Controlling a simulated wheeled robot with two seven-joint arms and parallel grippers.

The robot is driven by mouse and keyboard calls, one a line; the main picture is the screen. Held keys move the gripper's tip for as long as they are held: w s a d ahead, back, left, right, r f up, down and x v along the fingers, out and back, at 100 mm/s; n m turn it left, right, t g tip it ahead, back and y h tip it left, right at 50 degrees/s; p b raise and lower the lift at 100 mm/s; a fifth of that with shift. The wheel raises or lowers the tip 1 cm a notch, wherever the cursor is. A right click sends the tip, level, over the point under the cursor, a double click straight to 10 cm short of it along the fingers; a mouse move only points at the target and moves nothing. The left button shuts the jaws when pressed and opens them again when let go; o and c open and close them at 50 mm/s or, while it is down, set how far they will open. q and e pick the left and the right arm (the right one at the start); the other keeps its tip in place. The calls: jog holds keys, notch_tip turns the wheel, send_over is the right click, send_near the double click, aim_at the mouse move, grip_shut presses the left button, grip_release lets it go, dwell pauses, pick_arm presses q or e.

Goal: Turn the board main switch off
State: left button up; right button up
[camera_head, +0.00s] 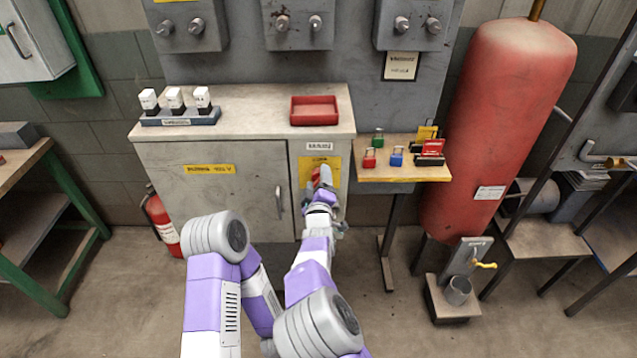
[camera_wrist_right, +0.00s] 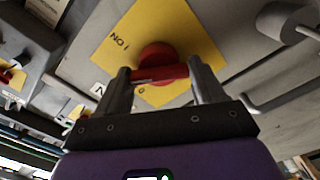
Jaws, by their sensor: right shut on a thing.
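The main switch is a red rotary knob with a bar handle, on a yellow plate (camera_wrist_right: 195,38) on the grey cabinet front. The red knob (camera_wrist_right: 157,57) shows in the wrist view, and the plate (camera_head: 333,166) shows in the head view. My right gripper (camera_wrist_right: 160,78) has one finger at each end of the red handle bar and is shut on it. In the head view my right gripper (camera_head: 323,178) covers much of the knob (camera_head: 315,177). The plate carries partly readable lettering, including "NO I". My left arm shows at lower left, but its gripper is not visible.
A small shelf (camera_head: 390,174) with several coloured padlocks juts out just right of the switch. A cabinet door handle (camera_head: 279,202) is left of it. A red tank (camera_head: 507,110) stands at right.

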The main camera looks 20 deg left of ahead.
jog(key=n, duration=0.2)
jog(key=shift+f+n+b, duration=0.15)
jog(key=shift+n+b, duration=0.2)
jog(key=shift+n, duration=0.05)
jog(key=shift+n+b, duration=0.55)
jog(key=shift+n, duration=1.15)
jog(key=o, duration=0.7)
jog(key=shift+s, duration=0.1)
jog(key=p+v, duration=0.1)
jog(key=v, duration=0.6)
jog(key=shift+s, duration=0.2)
